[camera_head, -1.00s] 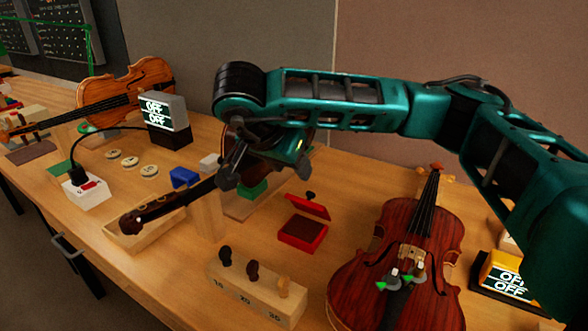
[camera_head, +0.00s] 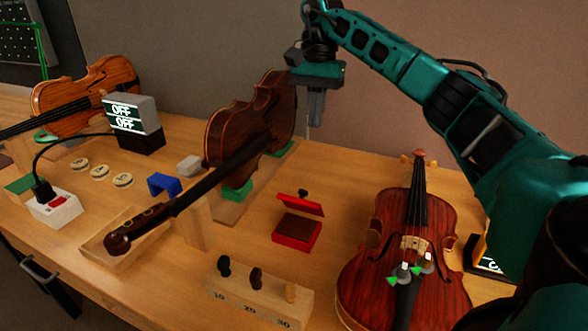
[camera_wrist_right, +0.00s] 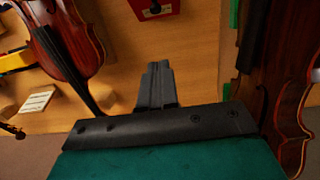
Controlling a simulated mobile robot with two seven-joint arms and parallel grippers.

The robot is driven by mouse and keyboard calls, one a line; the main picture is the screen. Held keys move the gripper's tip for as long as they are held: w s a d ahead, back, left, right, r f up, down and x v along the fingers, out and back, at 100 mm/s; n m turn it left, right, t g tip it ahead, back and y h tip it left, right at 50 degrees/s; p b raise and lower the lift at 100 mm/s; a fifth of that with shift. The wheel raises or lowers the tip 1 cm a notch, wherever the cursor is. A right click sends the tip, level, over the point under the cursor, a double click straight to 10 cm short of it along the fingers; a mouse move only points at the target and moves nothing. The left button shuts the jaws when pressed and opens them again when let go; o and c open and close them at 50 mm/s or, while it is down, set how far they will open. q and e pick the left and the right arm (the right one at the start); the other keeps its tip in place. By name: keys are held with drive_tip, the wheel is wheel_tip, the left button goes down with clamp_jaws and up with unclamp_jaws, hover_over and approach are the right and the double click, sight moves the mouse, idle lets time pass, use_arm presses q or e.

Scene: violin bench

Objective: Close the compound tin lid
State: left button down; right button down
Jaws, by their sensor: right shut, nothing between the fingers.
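The compound tin (camera_head: 297,234) is a small red box on the bench, right of the middle in the head view. Its red lid (camera_head: 300,204) is tilted open, with a dark knob (camera_head: 303,192) by its raised edge. A dark brown surface shows inside the tin. In the wrist view part of the tin (camera_wrist_right: 153,10) shows at the top edge, cut off by the frame. My right gripper (camera_head: 316,122) points down above the bench, up and behind the tin, apart from it. Its fingers (camera_wrist_right: 154,80) are together and empty. My left gripper is out of view.
A red-brown violin (camera_head: 405,260) lies right of the tin. Another violin (camera_head: 255,122) leans on green supports to the left, close to my right gripper. A wooden block with pegs (camera_head: 258,292) stands in front. Some bench around the tin is clear.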

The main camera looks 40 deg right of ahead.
sight(303, 202)
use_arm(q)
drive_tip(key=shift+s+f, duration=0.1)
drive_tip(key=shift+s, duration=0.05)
use_arm(e)
drive_tip(key=s+a+f, duration=0.1)
drive_tip(key=a+f, duration=0.1)
drive_tip(key=f, duration=0.3)
drive_tip(key=s+a+f, duration=0.1)
drive_tip(key=a+f, duration=0.1)
drive_tip(key=f, duration=0.4)
drive_tip(key=shift+s+f+y, duration=0.3)
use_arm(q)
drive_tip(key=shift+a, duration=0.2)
